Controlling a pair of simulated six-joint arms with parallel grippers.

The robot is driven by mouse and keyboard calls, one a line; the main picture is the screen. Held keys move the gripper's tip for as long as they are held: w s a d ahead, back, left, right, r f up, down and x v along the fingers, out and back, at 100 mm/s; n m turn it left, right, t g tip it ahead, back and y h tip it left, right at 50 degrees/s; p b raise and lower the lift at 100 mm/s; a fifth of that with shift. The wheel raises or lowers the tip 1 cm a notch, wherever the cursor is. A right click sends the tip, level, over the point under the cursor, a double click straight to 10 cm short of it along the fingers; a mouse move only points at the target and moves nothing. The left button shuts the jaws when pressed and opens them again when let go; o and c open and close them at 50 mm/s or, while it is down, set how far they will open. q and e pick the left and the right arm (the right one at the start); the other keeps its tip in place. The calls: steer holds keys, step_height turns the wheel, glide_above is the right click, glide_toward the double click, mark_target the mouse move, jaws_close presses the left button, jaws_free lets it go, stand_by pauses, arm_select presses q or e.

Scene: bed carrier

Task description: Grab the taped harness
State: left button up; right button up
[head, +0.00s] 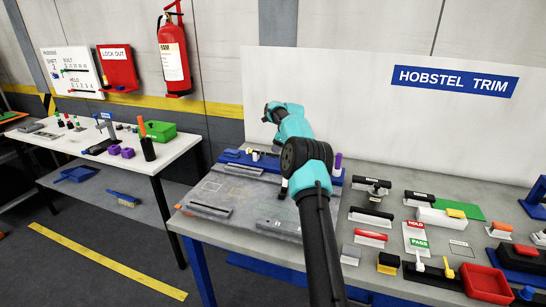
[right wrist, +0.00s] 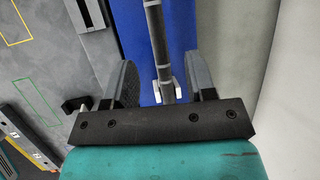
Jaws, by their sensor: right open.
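A grey, banded, rod-like length (right wrist: 160,45), which looks like the taped harness, runs over a blue strip (right wrist: 185,30) in the right wrist view. A small white holder (right wrist: 175,92) shows beside its lower end. My right gripper (right wrist: 160,85) is open, with one finger on each side of the length. I cannot tell whether the fingers touch it. In the head view my right arm reaches over the grey board (head: 225,190) to the blue strip (head: 232,155) at its back; the arm hides much of this area. My left gripper is not in view.
The right side of the grey table (head: 345,235) holds black-handled blocks (head: 371,216), a HOLD/PASS card (head: 416,236) and a red tray (head: 485,284). A white panel (head: 340,100) stands behind. A second table (head: 75,150) with a green bin (head: 160,131) stands left across a gap.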

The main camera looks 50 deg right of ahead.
mark_target(273, 154)
steer(key=shift+f, duration=0.1)
steer(key=x, duration=0.4)
steer(key=shift+w+a+f, duration=0.15)
steer(key=shift+w+a, duration=0.1)
steer(key=shift+w+f, duration=0.15)
steer(key=shift+f, duration=0.15)
steer(key=shift+f, duration=0.3)
stand_by(0.7)
steer(key=shift+c, duration=0.3)
jaws_close()
